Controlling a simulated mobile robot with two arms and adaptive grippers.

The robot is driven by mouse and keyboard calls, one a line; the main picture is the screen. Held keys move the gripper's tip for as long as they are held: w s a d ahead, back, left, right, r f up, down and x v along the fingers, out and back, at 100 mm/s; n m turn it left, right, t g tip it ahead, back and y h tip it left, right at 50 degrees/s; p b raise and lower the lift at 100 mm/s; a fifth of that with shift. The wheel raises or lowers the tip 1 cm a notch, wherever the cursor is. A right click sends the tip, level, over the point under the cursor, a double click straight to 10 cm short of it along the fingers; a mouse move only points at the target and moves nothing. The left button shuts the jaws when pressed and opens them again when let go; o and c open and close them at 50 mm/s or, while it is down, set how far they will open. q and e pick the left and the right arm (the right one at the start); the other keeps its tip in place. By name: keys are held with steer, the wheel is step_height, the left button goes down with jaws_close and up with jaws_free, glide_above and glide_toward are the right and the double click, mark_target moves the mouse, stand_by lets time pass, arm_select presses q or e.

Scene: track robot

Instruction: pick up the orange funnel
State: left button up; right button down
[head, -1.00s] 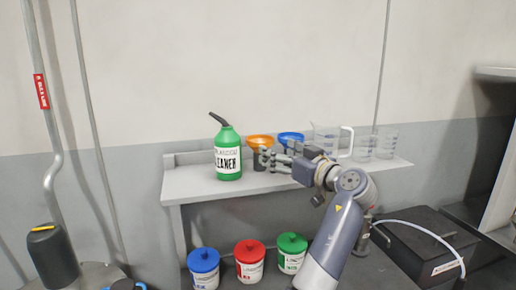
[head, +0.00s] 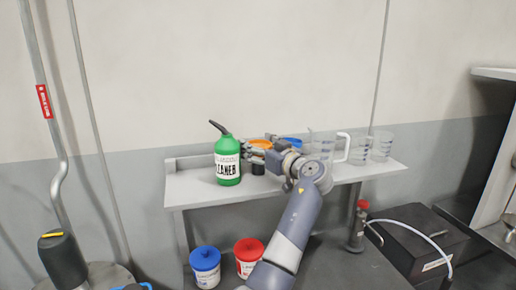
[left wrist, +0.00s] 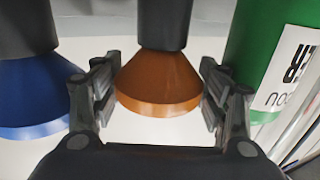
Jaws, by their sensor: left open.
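The orange funnel (head: 261,143) sits on its dark holder on the shelf, between the green cleaner bottle (head: 228,160) and the blue funnel (head: 292,141). My left gripper (head: 250,153) is open in front of the orange funnel and partly hides it in the head view. In the left wrist view the orange funnel (left wrist: 158,82) lies between the two open fingers, with a gap on each side. The blue funnel (left wrist: 35,95) is outside the left finger and the green bottle (left wrist: 262,50) outside the right one. My right gripper is not in view.
Clear measuring jugs (head: 359,150) stand on the right part of the shelf (head: 195,193). A black case (head: 420,240) is at the lower right. The shelf's left end is free.

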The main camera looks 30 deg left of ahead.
arm_select(q)
steer(key=shift+d, duration=0.2)
steer(key=c, duration=0.5)
steer(key=shift+r, duration=0.1)
